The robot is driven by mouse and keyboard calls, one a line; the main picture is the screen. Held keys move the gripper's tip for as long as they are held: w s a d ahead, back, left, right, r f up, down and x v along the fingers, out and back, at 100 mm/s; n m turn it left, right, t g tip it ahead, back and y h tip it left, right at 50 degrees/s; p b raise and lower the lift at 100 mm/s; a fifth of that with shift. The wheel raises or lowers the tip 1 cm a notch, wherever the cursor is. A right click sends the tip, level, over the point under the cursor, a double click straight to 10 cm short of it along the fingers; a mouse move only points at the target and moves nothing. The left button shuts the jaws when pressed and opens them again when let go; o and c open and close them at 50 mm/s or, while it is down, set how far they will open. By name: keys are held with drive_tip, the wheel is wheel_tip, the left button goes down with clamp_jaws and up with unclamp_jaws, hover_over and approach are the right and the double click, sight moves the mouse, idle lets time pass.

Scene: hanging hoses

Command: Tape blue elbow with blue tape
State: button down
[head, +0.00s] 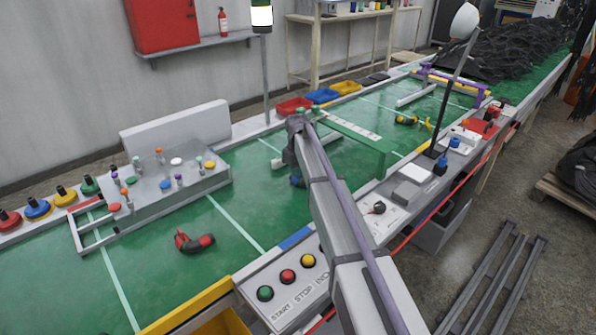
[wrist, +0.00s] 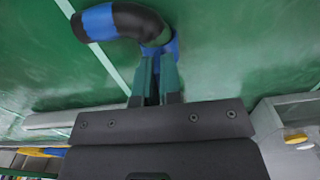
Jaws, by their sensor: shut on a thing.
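The blue elbow (wrist: 140,20) shows in the wrist view as a bent black hose piece with a blue band at its left end and blue at its lower right end. My gripper (wrist: 155,62) has its green fingers shut on that lower right end. Whether the elbow rests on the green surface or hangs just above it, I cannot tell. In the head view a bit of the blue elbow (head: 297,182) shows beside my arm, which hides most of the gripper. A blue round piece with a black top (head: 38,208) stands at the far left; I cannot tell whether it is tape.
A red elbow (head: 195,241) lies on the green belt (head: 150,275), and a yellow elbow (head: 408,120) lies farther right. A grey fixture with colored pegs (head: 165,190) stands at left. A green bridge (head: 355,140) spans the belt behind my arm. The belt around the red elbow is clear.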

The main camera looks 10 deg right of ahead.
drive_tip(key=c, duration=1.2)
unclamp_jaws()
wheel_tip(320, 180, up, 11)
drive_tip(key=p, duration=1.1)
drive_tip(key=s+m, duration=0.5)
drive_tip(key=s, duration=3.2)
drive_tip(key=shift+s+r+m+p, duration=0.25)
drive_tip(key=shift+r+m+p, duration=0.05)
drive_tip(key=shift+r+p, duration=0.15)
